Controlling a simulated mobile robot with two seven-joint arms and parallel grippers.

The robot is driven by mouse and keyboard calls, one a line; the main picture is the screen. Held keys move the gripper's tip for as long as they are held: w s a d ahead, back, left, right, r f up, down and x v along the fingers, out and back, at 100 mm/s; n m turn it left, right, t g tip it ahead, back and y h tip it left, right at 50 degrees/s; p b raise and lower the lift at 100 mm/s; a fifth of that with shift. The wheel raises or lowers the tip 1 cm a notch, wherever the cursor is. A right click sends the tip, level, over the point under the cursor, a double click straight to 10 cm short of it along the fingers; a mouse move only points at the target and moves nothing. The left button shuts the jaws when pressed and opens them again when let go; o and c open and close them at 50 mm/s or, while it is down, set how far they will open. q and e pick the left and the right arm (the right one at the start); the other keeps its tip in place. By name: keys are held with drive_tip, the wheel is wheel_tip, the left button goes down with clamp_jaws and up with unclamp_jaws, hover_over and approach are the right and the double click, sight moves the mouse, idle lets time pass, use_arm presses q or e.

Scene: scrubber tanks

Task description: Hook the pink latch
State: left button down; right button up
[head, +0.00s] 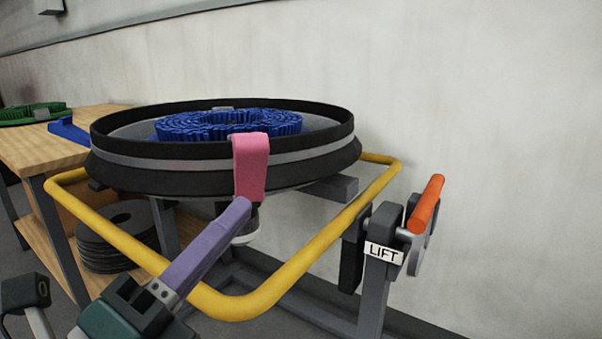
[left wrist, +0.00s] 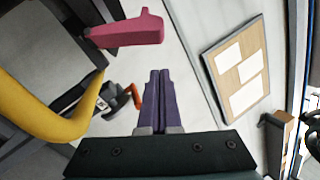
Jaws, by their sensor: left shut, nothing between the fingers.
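The pink latch (head: 250,165) hangs over the rim of the round black scrubber tank (head: 120,160) at its front. Its lower end lies close to the tip of my left gripper (head: 244,205), which has purple fingers. In the left wrist view the pink latch (left wrist: 125,32) is at the upper left, apart from the closed fingertips (left wrist: 160,75). My left gripper is shut and empty. In the head view I cannot tell whether fingertip and latch touch.
A yellow rail (head: 300,262) curves around the tank's front. A post with an orange handle (head: 426,204) and a LIFT label (head: 384,253) stands at the right. A wooden bench (head: 38,150) is at the left. A pale wall (head: 480,90) stands behind.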

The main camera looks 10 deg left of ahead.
sight(262, 153)
use_arm(q)
drive_tip(key=w+r, duration=0.2)
drive_tip(key=w, duration=0.3)
drive_tip(key=shift+w+a+r, duration=0.1)
drive_tip(key=shift+a+r, duration=0.3)
